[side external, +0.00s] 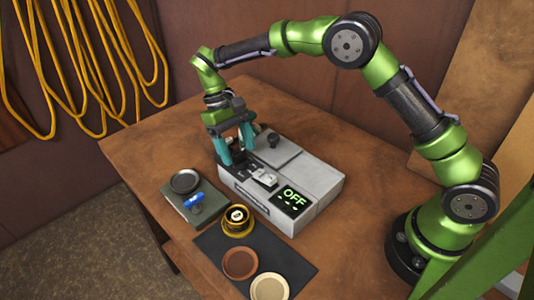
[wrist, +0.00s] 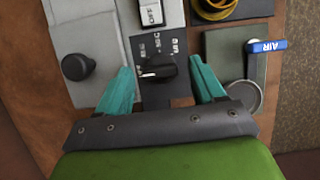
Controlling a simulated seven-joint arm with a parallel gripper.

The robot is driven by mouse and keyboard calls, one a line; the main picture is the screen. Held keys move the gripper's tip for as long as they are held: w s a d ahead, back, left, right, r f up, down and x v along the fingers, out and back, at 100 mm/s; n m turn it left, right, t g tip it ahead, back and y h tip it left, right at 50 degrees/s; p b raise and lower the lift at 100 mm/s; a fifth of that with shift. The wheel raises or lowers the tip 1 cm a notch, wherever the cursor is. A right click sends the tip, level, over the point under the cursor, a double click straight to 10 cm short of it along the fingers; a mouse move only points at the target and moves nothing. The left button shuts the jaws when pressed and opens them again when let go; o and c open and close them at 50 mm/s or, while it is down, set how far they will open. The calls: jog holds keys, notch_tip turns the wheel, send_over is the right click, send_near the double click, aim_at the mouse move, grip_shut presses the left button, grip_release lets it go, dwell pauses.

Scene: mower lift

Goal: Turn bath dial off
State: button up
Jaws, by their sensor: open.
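The bath dial (wrist: 162,68) is a small black knob on a dark panel with small white labels along one side, on the grey bath unit (side external: 318,185). The labels are too small to read surely, and I cannot tell which one the dial points at. My gripper (side external: 236,149) is over the unit, pointing down. In the wrist view its teal fingers (wrist: 161,70) are open, one on each side of the dial, with visible gaps. The unit's display (side external: 292,198) shows green "OFF" and dashes.
A white rocker switch (wrist: 152,13) and a lid with a black knob (wrist: 77,66) are beside the dial. A green plate with a blue-handled "AIR" valve (side external: 194,201) stands left of the unit. A dark mat (side external: 210,240) holds a yellow-ringed pot (side external: 237,220) and two round discs.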

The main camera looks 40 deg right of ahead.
jog(key=v, duration=1.1)
jog(key=shift+r, duration=0.3)
jog(key=s+d+t, duration=0.2)
jog(key=s+d, duration=0.1)
jog(key=d, duration=0.3)
jog(key=s+d+r+m+t+y, duration=0.1)
jog(key=s+t, duration=0.4)
jog(key=s, duration=0.6)
jog(key=s+d+r+m+t+y, duration=0.1)
jog(key=s+d+r+m+t, duration=0.1)
jog(key=s, duration=0.9)
jog(key=r+m+t, duration=0.1)
jog(key=r+t, duration=0.1)
jog(key=shift+s+d+t, duration=0.2)
jog(key=shift+d+t, duration=0.15)
jog(key=shift+t, duration=0.05)
